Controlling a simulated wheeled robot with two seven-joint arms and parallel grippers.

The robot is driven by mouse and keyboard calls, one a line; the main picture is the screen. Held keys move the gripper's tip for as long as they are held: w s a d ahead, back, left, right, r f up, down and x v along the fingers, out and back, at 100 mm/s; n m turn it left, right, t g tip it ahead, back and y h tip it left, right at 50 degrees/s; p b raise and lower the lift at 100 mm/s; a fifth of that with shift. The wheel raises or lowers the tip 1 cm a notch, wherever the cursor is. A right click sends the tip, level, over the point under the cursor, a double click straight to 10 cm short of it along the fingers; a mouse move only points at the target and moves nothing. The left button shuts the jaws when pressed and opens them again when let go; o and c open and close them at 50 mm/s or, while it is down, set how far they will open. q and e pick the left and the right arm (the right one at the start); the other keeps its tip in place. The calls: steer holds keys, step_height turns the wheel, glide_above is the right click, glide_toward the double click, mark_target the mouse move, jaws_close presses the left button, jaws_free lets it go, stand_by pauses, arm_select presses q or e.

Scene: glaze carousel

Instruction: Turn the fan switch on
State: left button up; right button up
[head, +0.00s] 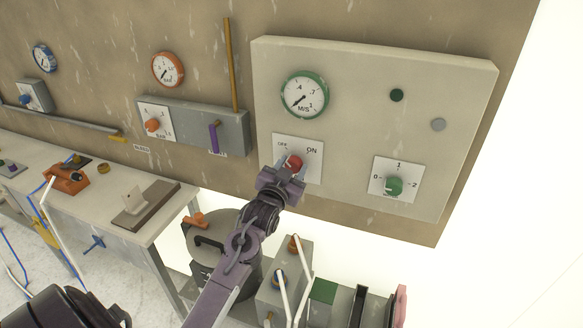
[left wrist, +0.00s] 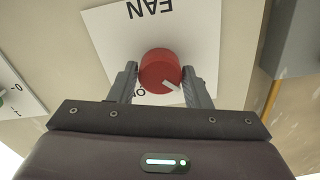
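The fan switch is a round red knob (head: 294,162) on a white plate (head: 311,173) marked OFF at left and ON at right, on a pale wall panel. The left wrist view shows the red knob (left wrist: 160,72) upside down, with FAN on its plate (left wrist: 190,20). The knob's pale pointer aims lower right there, toward the OFF side. My left gripper (head: 285,174) is at the knob, with one finger on each side of it. In the left wrist view the gripper (left wrist: 160,84) leaves almost no gap beside the knob; contact is unclear. My right gripper is not in view.
A green dial (head: 394,187) marked 0, 1, 2 sits right of the fan plate. A green-rimmed gauge (head: 305,95) is above. A grey box (head: 232,126) with a purple lever (head: 213,137) is to the left. A workbench (head: 158,219) stands below left.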

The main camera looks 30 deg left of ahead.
arm_select(q)
steer(key=c, duration=0.5)
steer(key=shift+c, duration=0.2)
